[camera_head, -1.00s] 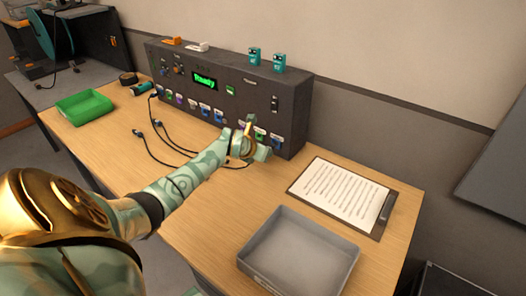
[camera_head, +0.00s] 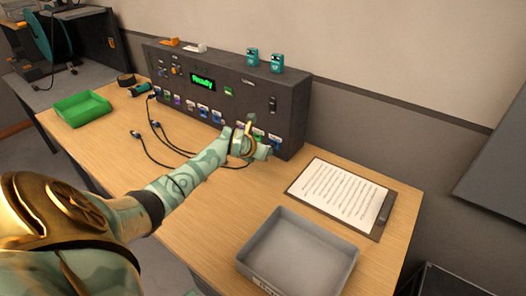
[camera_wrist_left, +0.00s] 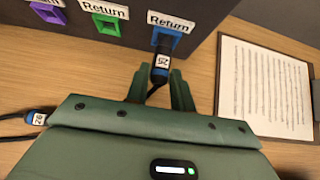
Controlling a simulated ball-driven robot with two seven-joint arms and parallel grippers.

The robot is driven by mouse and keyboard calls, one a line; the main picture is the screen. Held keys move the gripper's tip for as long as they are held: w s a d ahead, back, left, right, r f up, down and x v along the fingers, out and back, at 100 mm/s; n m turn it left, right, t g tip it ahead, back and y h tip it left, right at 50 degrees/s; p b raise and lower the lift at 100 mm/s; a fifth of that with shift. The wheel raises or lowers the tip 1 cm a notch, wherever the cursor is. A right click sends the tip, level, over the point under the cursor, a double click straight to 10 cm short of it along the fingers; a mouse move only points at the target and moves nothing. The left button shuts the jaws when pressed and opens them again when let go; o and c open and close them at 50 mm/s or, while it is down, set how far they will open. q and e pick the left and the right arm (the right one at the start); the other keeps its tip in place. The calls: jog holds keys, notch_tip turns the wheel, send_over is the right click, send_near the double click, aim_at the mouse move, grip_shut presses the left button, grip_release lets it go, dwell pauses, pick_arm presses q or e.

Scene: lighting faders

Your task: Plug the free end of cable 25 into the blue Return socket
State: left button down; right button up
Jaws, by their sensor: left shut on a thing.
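My left gripper (camera_head: 262,151) is at the lower right end of the dark panel. In the left wrist view its green fingers (camera_wrist_left: 162,90) are shut on the dark plug of cable 25 (camera_wrist_left: 161,66), whose white number tag faces the camera. The plug's tip points at the blue Return socket (camera_wrist_left: 168,36) and overlaps its lower edge in the picture. I cannot tell whether the tip is inside the socket. The cable runs back from the plug between the fingers. My right gripper is not in view.
Green (camera_wrist_left: 110,24) and purple (camera_wrist_left: 49,15) sockets lie left of the blue one. A plug tagged 26 (camera_wrist_left: 38,118) lies on the table. A clipboard (camera_head: 342,195), a grey tray (camera_head: 298,255) and a green tray (camera_head: 82,107) also lie there.

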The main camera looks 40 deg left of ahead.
pick_arm(q)
jog(key=shift+w+a, duration=0.1)
jog(key=shift+w, duration=0.35)
jog(key=shift+w+r+b, duration=0.2)
jog(key=shift+b, duration=0.1)
dwell(1.1)
jog(key=c, duration=1.2)
grip_release()
jog(key=shift+o, duration=0.4)
jog(key=shift+w+f, duration=0.15)
jog(key=shift+f, duration=0.05)
jog(key=p+v, duration=0.6)
jog(key=v, duration=1)
jog(key=shift+r, duration=0.2)
jog(key=shift+f, duration=0.1)
